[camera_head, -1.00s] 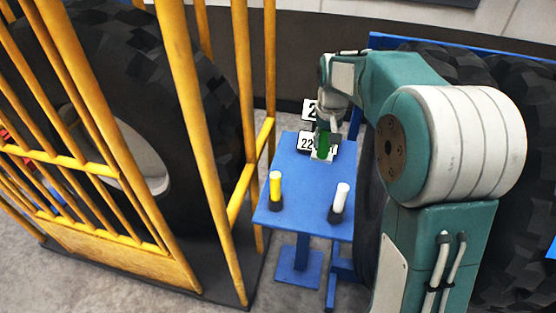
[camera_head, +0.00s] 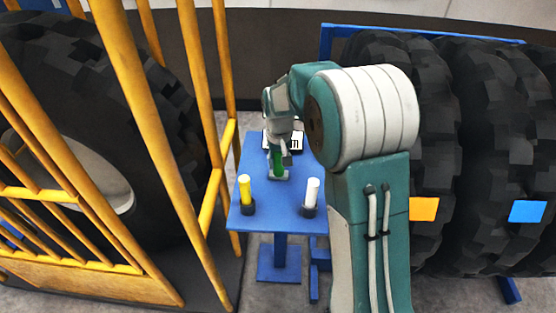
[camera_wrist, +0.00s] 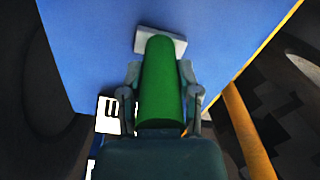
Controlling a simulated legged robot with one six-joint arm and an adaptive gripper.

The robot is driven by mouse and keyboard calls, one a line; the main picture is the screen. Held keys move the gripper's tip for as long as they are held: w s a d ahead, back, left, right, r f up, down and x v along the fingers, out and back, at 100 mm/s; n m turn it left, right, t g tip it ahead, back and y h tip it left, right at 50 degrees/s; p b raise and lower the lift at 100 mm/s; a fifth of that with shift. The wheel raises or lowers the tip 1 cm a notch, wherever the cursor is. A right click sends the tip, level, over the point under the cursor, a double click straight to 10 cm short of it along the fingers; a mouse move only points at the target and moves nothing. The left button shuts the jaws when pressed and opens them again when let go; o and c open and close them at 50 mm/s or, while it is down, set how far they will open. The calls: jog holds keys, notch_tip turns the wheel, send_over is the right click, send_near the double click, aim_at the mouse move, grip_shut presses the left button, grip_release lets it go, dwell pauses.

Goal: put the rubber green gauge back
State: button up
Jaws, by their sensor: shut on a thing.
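The green gauge (camera_head: 276,162) is a plain cylinder, held roughly upright in my gripper (camera_head: 279,152) over the blue table (camera_head: 262,219). In the wrist view the green gauge (camera_wrist: 160,85) lies between the two fingers of my gripper (camera_wrist: 159,74), which are shut on its sides. A pale flat plate (camera_wrist: 178,44) shows at the gauge's far end, against the blue top. I cannot tell whether it touches the table.
A yellow cylinder (camera_head: 244,187) and a white cylinder (camera_head: 312,190) stand in dark round holders at the table's near edge. A black-and-white marked card (camera_head: 297,143) is behind my gripper. Yellow cage bars (camera_head: 205,130) stand left; large tyres (camera_head: 465,130) stand right.

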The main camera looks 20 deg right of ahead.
jog(key=shift+d, duration=0.5)
jog(key=o, duration=1)
jog(key=shift+c, duration=0.2)
jog(key=shift+a, duration=0.35)
